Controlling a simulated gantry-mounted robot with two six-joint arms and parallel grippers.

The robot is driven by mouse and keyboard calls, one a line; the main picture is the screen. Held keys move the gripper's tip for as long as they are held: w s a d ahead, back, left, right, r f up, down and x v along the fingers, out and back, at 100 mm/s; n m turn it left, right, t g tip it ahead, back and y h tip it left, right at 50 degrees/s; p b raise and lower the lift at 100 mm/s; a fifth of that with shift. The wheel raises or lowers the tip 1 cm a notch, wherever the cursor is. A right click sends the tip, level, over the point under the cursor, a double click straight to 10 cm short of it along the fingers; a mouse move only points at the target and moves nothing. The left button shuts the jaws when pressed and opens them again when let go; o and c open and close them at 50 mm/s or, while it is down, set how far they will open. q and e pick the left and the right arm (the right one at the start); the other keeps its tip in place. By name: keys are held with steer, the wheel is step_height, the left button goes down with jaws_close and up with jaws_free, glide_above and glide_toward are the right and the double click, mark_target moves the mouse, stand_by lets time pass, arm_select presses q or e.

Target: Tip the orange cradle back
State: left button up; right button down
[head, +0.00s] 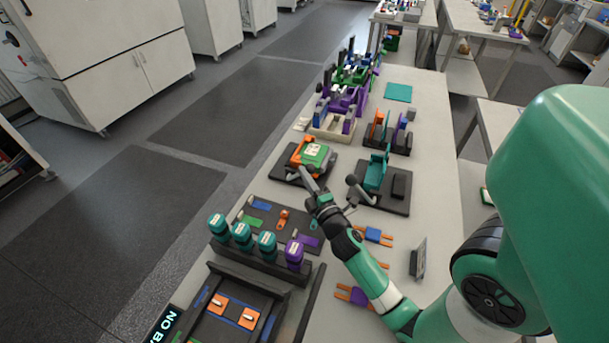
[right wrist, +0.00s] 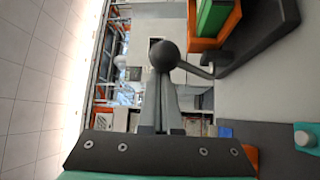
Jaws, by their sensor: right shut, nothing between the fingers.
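The orange cradle (head: 297,158) sits on a dark base plate (head: 286,173) in the middle of the head view and holds a green block (head: 314,154). In the right wrist view the orange cradle (right wrist: 235,22) and green block (right wrist: 213,18) are at the upper right, partly cut off. A dark ball knob (right wrist: 164,55) on a thin lever rod stands at the cradle's side. My right gripper (head: 308,178) is shut and empty. Its fingertips (right wrist: 162,84) are at the knob; I cannot tell whether they touch it. My left gripper is not in view.
A teal cradle (head: 375,170) with its own knob lever stands on a dark plate to the right. Several capped bottles (head: 243,235) stand in a row in front. Purple and green fixtures (head: 345,98) stand behind.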

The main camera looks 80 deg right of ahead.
steer(key=b+v, duration=0.5)
steer(key=v, duration=0.6)
steer(key=shift+s+a, duration=0.25)
steer(key=shift+r, duration=0.1)
